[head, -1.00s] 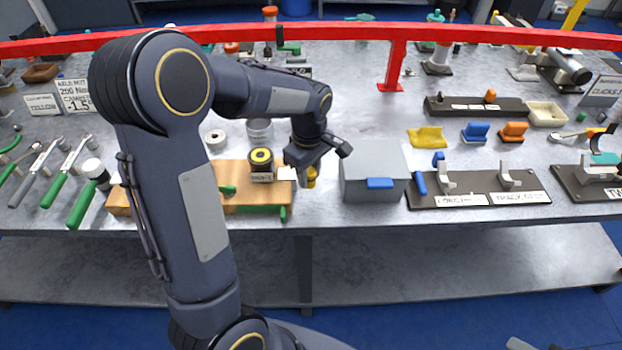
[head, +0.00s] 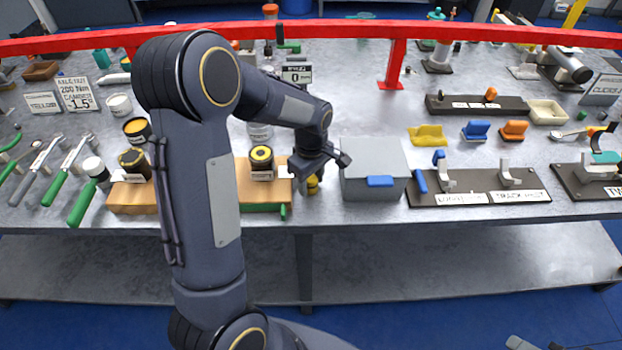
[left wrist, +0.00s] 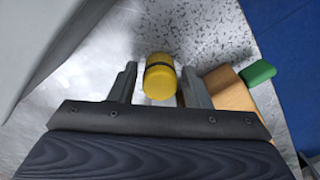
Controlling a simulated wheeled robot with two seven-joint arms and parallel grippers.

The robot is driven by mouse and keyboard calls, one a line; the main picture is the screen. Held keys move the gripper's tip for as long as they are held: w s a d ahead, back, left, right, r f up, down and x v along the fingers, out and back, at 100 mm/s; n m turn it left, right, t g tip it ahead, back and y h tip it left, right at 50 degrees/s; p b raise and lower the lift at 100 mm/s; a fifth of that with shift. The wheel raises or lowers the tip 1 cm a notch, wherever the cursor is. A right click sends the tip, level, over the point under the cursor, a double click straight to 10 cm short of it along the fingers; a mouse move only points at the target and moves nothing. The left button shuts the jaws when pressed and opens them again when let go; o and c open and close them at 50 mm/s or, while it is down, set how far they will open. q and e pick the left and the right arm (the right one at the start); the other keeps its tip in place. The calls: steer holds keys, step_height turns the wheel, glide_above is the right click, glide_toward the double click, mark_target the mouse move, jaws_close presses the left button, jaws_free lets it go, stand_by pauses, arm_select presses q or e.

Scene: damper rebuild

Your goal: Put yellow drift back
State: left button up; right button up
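The yellow drift (head: 313,186) is a short yellow cylinder at the bench's front edge, between a wooden block and a grey box. In the left wrist view the drift (left wrist: 160,78) has a dark band and lies between the two fingers, with a narrow gap on each side. My left gripper (head: 320,168) is directly over it and hides its upper part in the head view. The gripper's fingers (left wrist: 159,86) are open around the drift. Whether the drift's lower end touches the bench cannot be told. My right gripper is not in view.
The grey box (head: 373,165) with a blue handle stands close on the right. The wooden block (head: 252,190) with a yellow-topped jar (head: 262,163) is close on the left. A red rail (head: 450,34) crosses above the bench. A dark rack (head: 480,188) lies farther right.

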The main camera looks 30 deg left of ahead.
mark_target(311, 178)
arm_select(q)
steer(key=shift+o, duration=0.5)
steer(key=shift+r, duration=0.1)
steer(key=shift+r, duration=0.25)
step_height(311, 178, up, 11)
steer(key=s+d+r+m+t+h, duration=0.1)
steer(key=s+d+m+t+h, duration=0.1)
steer(key=s+m, duration=0.5)
steer(key=s+d+r+m+t+h, duration=0.1)
steer(key=s+d+m+t, duration=0.2)
steer(key=s, duration=1.2)
steer(key=d+m, duration=0.2)
steer(key=m, duration=0.1)
steer(key=shift+d+m+t+h, duration=0.15)
steer(key=shift+m+t+h, duration=0.15)
steer(key=shift+m+h, duration=0.1)
steer(key=shift+s+r, duration=0.1)
